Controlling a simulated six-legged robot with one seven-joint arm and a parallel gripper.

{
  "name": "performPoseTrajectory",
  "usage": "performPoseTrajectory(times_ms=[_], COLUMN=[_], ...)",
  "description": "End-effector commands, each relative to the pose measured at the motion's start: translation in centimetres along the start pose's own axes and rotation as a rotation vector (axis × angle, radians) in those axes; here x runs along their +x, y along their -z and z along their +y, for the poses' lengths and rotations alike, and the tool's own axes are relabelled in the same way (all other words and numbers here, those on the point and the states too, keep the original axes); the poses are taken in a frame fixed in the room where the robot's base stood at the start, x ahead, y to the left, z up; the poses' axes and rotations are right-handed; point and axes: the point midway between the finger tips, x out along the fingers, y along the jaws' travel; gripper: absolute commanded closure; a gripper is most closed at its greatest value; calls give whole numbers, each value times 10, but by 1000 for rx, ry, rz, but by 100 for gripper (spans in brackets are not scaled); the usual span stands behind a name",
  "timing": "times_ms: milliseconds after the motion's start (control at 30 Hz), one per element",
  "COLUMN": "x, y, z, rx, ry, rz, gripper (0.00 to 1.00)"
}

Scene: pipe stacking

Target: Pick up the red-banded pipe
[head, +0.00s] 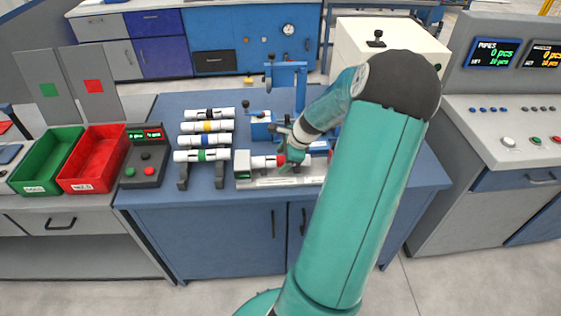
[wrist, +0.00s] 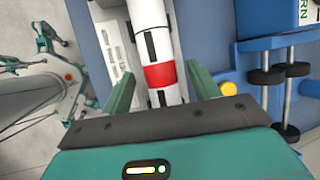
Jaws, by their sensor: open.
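The red-banded pipe (head: 262,162) is white with dark slots and lies in a light grey fixture (head: 256,182) near the front of the blue bench. In the wrist view the pipe (wrist: 153,45) runs up from my gripper, with its red band just ahead of the palm. My gripper (wrist: 163,85) is open, with one green finger on each side of the pipe near the red band. Small gaps show between fingers and pipe. In the head view my gripper (head: 292,158) is at the pipe's right part and partly hides it.
A rack left of the fixture holds several pipes with black, yellow (head: 207,126), blue and green bands. A blue clamp device (head: 262,128) stands behind the fixture. Green (head: 45,160) and red (head: 93,160) bins and a button box (head: 145,157) are at left.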

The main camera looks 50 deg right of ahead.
Motion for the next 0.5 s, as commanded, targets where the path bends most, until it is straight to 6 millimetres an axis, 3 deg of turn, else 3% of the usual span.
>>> performPoseTrajectory(times_ms=[100, 300, 500], x=[9, 9, 9], y=[-1, 0, 0], z=[0, 0, 0], rx=[0, 0, -1], ry=[0, 1, 1], rz=[-1, 0, 0], gripper=[39, 39, 76])
